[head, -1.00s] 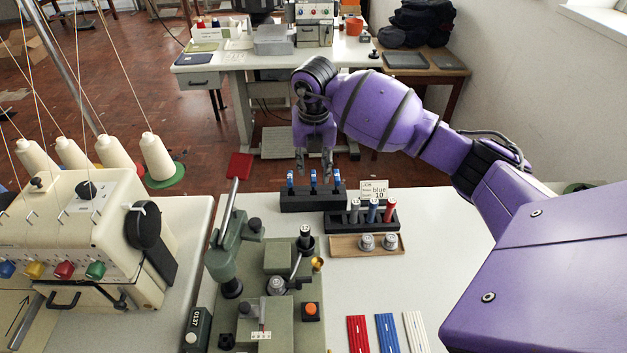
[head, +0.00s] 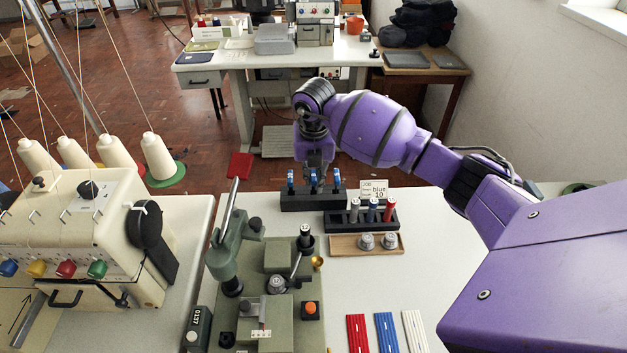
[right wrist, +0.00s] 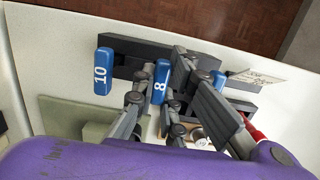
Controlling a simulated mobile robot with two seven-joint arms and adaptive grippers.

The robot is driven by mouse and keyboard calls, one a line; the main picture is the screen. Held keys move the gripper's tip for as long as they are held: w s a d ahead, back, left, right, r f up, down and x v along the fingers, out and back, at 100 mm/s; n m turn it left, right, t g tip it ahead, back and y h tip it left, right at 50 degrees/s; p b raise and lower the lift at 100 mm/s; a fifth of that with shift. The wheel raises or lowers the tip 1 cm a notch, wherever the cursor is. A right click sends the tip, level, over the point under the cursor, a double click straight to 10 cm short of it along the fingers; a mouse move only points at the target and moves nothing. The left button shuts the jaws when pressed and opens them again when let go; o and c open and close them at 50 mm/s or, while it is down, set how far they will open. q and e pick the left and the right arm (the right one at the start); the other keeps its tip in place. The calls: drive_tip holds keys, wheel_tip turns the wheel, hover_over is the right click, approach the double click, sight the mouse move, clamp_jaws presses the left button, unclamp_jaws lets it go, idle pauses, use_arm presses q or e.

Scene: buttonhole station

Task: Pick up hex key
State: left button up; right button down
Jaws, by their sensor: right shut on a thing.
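A dark rack (head: 300,205) stands at the back of the white bench and holds upright hex keys with blue tags. The left hex key (head: 290,181) carries the number 10 in the right wrist view (right wrist: 102,72). The middle hex key, numbered 8 (right wrist: 160,82), is between the fingers of my right gripper (right wrist: 160,88), which is shut on it. The key still stands in the rack. A third blue tag (right wrist: 218,80) is partly hidden behind a finger. In the head view, my right gripper (head: 315,176) points down over the rack's middle. My left gripper is not in view.
A card reading "blue 10" (head: 373,189) stands behind a bobbin rack (head: 352,228). A wooden tray (head: 345,246) with two metal parts lies in front. The green machine (head: 280,320) is at left. Free bench lies to the right (head: 440,260).

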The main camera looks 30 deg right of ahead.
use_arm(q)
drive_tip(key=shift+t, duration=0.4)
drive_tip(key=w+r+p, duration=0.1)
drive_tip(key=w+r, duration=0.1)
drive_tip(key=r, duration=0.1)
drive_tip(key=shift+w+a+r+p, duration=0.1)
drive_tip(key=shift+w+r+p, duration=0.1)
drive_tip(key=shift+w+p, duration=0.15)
use_arm(e)
wheel_tip(320, 180, up, 15)
